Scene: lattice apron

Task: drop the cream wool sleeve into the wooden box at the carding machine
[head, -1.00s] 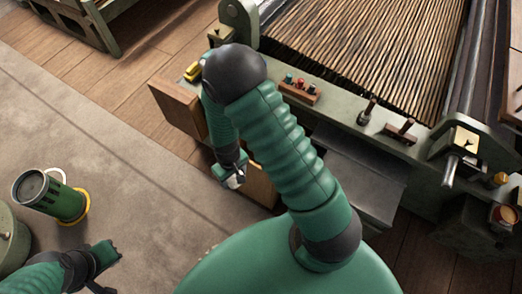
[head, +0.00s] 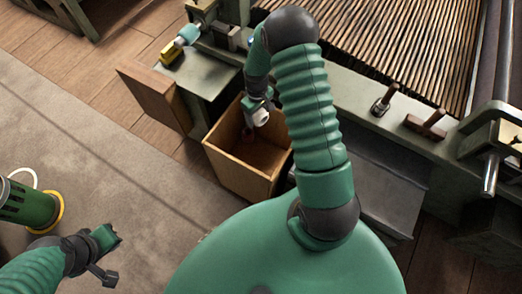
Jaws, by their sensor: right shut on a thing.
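The wooden box (head: 222,160) stands open on the floor against the front of the carding machine (head: 362,120). My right gripper (head: 260,114) is over the box's opening, pointing down. It is shut on the small cream sleeve (head: 261,119), of which only a pale end shows below the fingers. A small dark red thing (head: 248,134) shows inside the box near its back wall; I cannot tell what it is. My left gripper (head: 110,256) is at the lower left, fingers apart and empty, over the grey mat.
A brown wooden panel (head: 153,96) stands left of the box. A yellow piece (head: 173,53) and a teal piece (head: 187,36) lie on the machine's left ledge. Wooden pegs (head: 385,99) stick up from the machine's rail.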

